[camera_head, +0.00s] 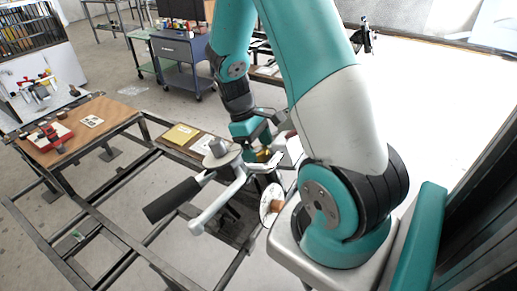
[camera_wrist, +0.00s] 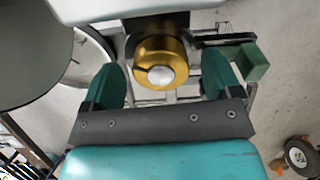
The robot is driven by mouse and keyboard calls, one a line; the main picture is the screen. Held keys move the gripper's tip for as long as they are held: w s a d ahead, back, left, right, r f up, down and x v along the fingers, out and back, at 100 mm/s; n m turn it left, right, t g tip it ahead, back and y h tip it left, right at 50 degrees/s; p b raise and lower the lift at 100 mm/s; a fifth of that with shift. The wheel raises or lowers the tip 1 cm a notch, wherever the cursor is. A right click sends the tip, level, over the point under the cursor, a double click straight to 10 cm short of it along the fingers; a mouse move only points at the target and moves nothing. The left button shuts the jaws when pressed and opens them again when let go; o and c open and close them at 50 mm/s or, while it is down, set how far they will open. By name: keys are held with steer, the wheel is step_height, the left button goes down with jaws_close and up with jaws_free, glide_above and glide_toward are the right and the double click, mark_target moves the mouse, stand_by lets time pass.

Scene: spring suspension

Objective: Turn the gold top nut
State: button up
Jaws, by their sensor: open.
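The gold top nut (camera_wrist: 165,62) shows in the wrist view at the upper middle, with a round silver end at its centre. My gripper (camera_wrist: 165,85) is open, with one teal finger on each side of the nut and a visible gap on both sides. Whether the fingers reach level with the nut in depth is hard to tell. In the head view the gold nut (camera_head: 264,154) is a small gold patch beside my gripper (camera_head: 262,140), partly hidden by it and my arm.
A silver-grey part with a black-handled bar (camera_head: 173,200) stands left of the nut. A metal frame (camera_head: 90,217) lies below. A wooden-topped table (camera_head: 85,135) is at the left, and a blue-grey tool cart (camera_head: 180,52) stands behind. A pale disc with an orange-brown centre (camera_head: 268,205) is below.

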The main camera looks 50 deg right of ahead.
steer(key=shift+s+f, duration=0.2)
steer(key=shift+f, duration=0.25)
steer(key=shift+c, duration=0.2)
steer(key=c, duration=0.9)
